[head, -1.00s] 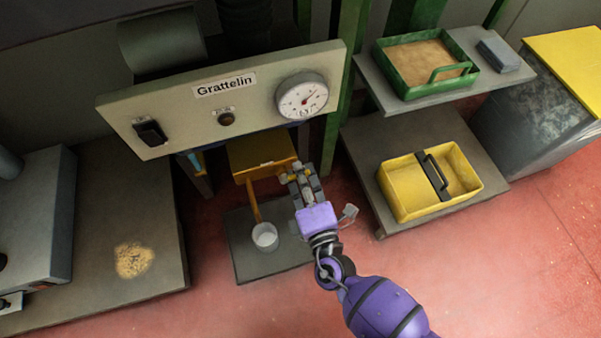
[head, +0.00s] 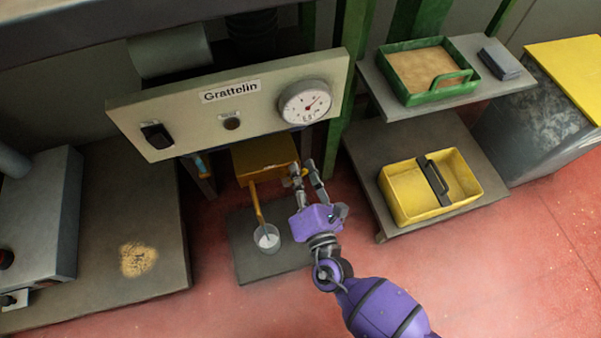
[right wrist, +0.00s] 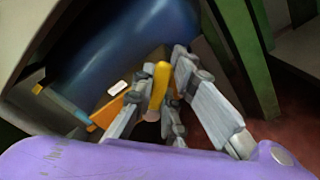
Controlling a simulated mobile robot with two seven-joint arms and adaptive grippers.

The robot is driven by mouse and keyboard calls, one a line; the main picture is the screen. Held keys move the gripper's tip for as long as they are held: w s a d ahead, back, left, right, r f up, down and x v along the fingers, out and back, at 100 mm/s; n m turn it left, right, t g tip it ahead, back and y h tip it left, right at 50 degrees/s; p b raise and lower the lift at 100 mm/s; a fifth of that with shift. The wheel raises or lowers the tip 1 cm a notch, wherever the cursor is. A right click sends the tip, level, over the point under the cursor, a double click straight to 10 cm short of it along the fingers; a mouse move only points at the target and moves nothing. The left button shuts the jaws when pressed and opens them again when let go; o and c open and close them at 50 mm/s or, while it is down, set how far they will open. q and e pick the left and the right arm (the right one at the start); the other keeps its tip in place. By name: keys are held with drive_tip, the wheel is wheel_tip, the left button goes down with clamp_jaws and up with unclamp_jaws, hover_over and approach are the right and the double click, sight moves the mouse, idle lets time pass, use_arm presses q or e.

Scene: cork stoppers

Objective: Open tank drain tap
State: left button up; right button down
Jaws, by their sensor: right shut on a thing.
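In the head view my right gripper (head: 303,172) is at the right side of the orange-yellow tank outlet box (head: 262,160) under the panel. The right wrist view shows its fingers closed around a yellow tap handle (right wrist: 159,84); the fingers partly hide the handle. A slanting orange spout (head: 257,204) runs down from the box to a clear cup (head: 267,240) on a dark floor plate. A thin greyish line runs from the spout end into the cup, and the cup's inside looks whitish. My left gripper is not in view.
The panel (head: 180,125) with a dial gauge (head: 306,102) and switch overhangs the tap. A blue drum (right wrist: 110,45) is close to my fingers. At right, shelves hold a green tray (head: 468,92) and yellow toolbox (head: 405,207). Red floor is open in front.

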drive_tip(key=shift+w+a+r, duration=0.1)
drive_tip(key=shift+a+r, duration=0.15)
drive_tip(key=shift+r, duration=0.05)
drive_tip(key=c, duration=1.8)
unclamp_jaws()
drive_tip(key=shift+o, duration=0.2)
drive_tip(key=shift+f, duration=0.15)
drive_tip(key=shift+d, duration=0.1)
drive_tip(key=shift+d+f, duration=0.1)
drive_tip(key=shift+f, duration=0.05)
